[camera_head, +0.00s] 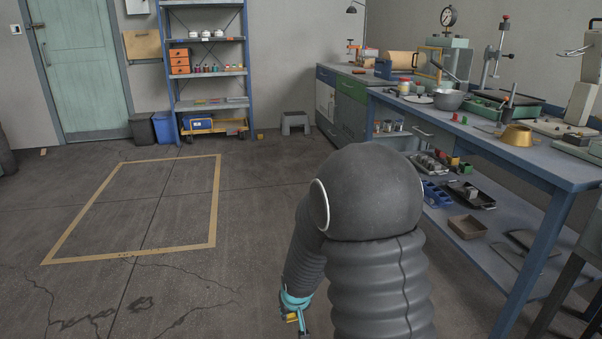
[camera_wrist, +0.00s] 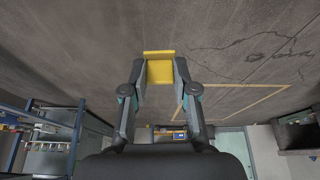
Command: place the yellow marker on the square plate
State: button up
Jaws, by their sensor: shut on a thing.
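My gripper (camera_head: 297,308) hangs low at the bottom of the head view, left of my arm and above the concrete floor. It is shut on a yellow blocky piece, taken as the yellow marker (camera_head: 291,318). In the wrist view the yellow marker (camera_wrist: 160,71) sits between the two fingertips of my gripper (camera_wrist: 161,84), with a wider lip at its far end. Only floor shows behind it. I cannot pick out the square plate for certain; a small pale flat plate (camera_head: 418,99) lies on the bench beside a grey bowl, its shape unclear.
The blue workbench (camera_head: 555,168) runs along the right, crowded with a grey bowl (camera_head: 448,101), a brass bowl (camera_head: 516,136) and presses. Its lower shelf holds bins and trays. A shelf rack (camera_head: 207,72) stands at the back. The floor inside the tape outline (camera_head: 216,200) is clear.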

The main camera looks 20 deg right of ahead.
aim_at(492, 129)
jog(key=i, duration=2.6)
jog(key=z, duration=3.1)
